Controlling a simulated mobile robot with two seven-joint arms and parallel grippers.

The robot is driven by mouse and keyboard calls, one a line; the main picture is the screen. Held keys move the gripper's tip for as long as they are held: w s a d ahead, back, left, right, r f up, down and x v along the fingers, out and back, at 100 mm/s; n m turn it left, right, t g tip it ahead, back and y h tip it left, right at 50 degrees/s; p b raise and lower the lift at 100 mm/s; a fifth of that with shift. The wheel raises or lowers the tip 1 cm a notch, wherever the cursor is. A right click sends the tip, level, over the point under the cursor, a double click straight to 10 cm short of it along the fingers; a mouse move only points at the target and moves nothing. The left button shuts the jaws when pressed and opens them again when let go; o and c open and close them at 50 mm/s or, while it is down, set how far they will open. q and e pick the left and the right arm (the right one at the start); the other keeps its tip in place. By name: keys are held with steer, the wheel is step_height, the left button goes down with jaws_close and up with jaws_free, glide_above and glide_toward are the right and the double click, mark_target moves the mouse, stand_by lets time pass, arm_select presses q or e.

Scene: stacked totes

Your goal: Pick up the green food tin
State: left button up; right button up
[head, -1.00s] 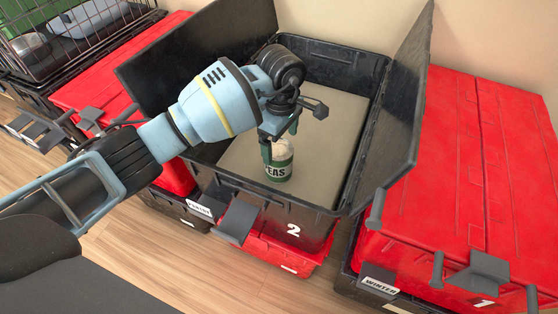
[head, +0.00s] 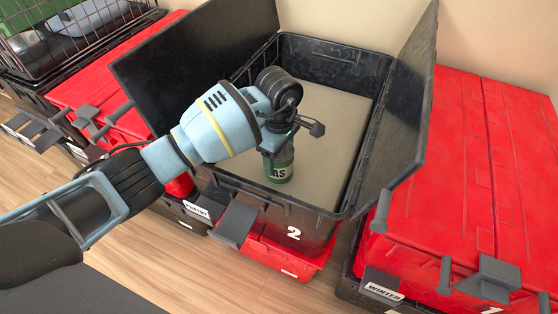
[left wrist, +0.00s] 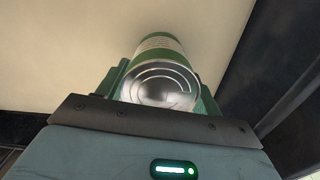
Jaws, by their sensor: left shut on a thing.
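The green food tin (head: 279,172) stands upright inside the open black tote (head: 272,191) marked 2, near its front wall. Part of its lettering, "AS", shows. My left gripper (head: 278,150) reaches down over the tin from above and is shut on it. In the left wrist view the tin (left wrist: 160,75) sits between the two green fingers of my left gripper (left wrist: 160,85), with its ringed silver lid facing the camera. I cannot tell whether the tin's base touches the tote floor. My right gripper is not in view.
The tote's two black lid flaps stand open, left (head: 195,70) and right (head: 402,110). Its beige floor (head: 325,125) is otherwise bare. A red-lidded tote (head: 470,170) marked 1 stands at right. A wire basket (head: 70,35) stands at far left.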

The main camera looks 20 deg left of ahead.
arm_select(q)
steer(key=c, duration=0.5)
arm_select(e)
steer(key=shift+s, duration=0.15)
arm_select(q)
steer(key=shift+r, duration=0.1)
